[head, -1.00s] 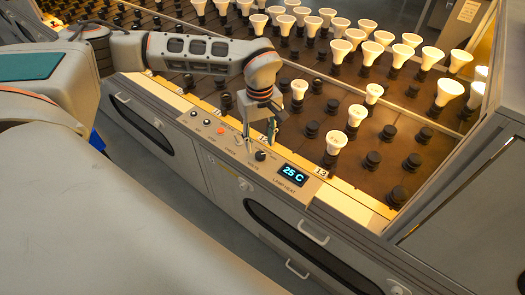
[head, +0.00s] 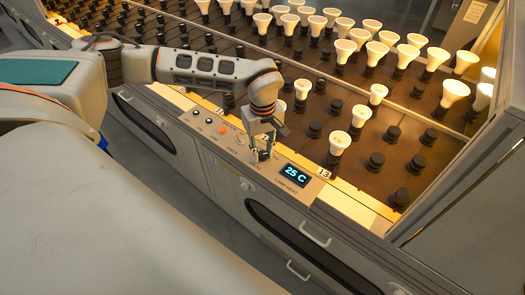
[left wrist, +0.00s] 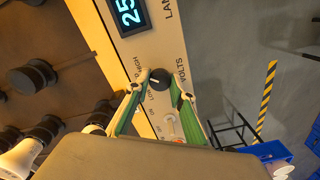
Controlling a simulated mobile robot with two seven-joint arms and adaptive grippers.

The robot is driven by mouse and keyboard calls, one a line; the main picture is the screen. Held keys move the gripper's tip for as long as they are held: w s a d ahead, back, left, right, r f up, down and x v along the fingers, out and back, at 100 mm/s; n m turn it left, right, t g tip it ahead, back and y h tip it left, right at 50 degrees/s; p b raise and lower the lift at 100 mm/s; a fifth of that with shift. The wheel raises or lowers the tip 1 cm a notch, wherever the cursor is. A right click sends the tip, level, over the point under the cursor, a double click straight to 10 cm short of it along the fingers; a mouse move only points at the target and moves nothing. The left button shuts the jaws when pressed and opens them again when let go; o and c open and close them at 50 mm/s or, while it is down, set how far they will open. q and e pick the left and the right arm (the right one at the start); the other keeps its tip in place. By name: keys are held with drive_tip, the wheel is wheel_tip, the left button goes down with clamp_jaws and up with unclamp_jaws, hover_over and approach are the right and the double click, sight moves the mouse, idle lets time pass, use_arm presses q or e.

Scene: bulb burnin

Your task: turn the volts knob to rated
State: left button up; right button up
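The volts knob (left wrist: 160,79) is a small dark round knob with a pale pointer line, on the beige control panel beside the word VOLTS. In the left wrist view the line points left, toward the scale lettering. LOW and HIGH are partly readable there; a finger covers the lettering between them. My right gripper is out of view.
The lamp heat display (head: 295,174) reads 25 C beside the knob. A toggle switch (left wrist: 169,120) and an orange button (head: 225,130) are on the same panel. Behind it, racks hold several white bulbs (head: 340,142) and empty dark sockets (head: 375,161).

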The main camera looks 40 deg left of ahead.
use_arm(q)
drive_tip(key=shift+n+p, duration=0.3)
drive_tip(key=shift+r+n+p, duration=0.15)
drive_tip(key=shift+n+p, duration=0.3)
drive_tip(key=shift+n, duration=0.05)
drive_tip(key=n+p, duration=0.2)
drive_tip(key=n, duration=0.1)
drive_tip(key=shift+n+p, duration=0.7)
drive_tip(key=shift+n, duration=0.3)
drive_tip(key=shift+f+n+p, duration=0.2)
drive_tip(key=shift+n+p, duration=0.15)
drive_tip(key=shift+n, duration=0.35)
